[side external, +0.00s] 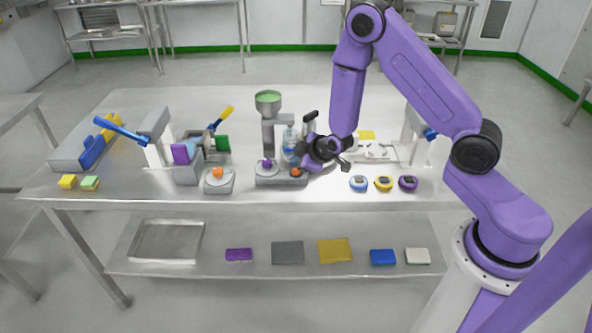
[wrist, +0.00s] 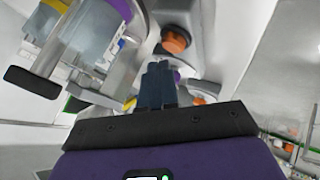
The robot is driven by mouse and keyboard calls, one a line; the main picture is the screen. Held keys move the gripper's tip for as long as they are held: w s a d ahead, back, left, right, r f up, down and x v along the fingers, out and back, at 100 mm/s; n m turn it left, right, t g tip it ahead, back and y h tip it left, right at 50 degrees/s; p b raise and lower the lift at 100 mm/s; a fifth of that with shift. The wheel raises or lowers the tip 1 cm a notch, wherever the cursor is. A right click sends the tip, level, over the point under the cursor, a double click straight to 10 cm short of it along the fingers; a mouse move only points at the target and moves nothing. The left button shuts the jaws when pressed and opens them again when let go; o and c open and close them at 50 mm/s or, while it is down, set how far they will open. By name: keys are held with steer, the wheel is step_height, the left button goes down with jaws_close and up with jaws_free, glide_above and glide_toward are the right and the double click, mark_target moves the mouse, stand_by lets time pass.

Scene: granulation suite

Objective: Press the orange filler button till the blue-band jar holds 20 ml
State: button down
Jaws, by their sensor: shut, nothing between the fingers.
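The filler (side external: 268,124) with a green-filled hopper stands mid-table. Its base carries a purple button and the orange button (side external: 296,172) at the front right. A clear bluish jar (side external: 289,150) stands at the filler, partly behind my gripper; its level is too small to read. My gripper (side external: 308,163) is shut and empty, low beside the jar and close above the orange button; contact cannot be told. In the wrist view my shut fingers (wrist: 158,68) point toward an orange knob (wrist: 175,40), with a gap in the picture. I cannot tell whether this is the filler button.
Left of the filler is a grey unit with another orange knob (side external: 217,172). Three small round devices, blue (side external: 358,183), yellow (side external: 383,183) and purple (side external: 408,182), lie to the right. A white rack (side external: 378,152) stands behind them. The front table edge is mostly clear.

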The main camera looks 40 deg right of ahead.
mark_target(298, 172)
steer(key=shift+r, duration=0.15)
steer(key=shift+r, duration=2.4)
steer(key=s+a+r+n+g+y, duration=0.1)
steer(key=s+a+r+g+y, duration=0.15)
steer(key=s+a, duration=0.45)
steer(key=s+a+r+n+g+y, duration=0.1)
steer(key=s+a+r+g, duration=0.25)
steer(key=s+a, duration=0.4)
steer(key=s+d+r+g+h, duration=0.1)
steer(key=s+d+r, duration=0.1)
steer(key=s, duration=0.5)
steer(key=s+d+r+n+g, duration=0.1)
steer(key=s+d+r, duration=0.2)
steer(key=s, duration=0.4)
steer(key=s+d+r+n+g+h, duration=0.1)
steer(key=s+d+r, duration=0.1)
steer(key=s, duration=0.5)
steer(key=shift+s+d+r+h, duration=0.15)
steer(key=shift+d+h, duration=0.2)
steer(key=shift+d, duration=0.15)
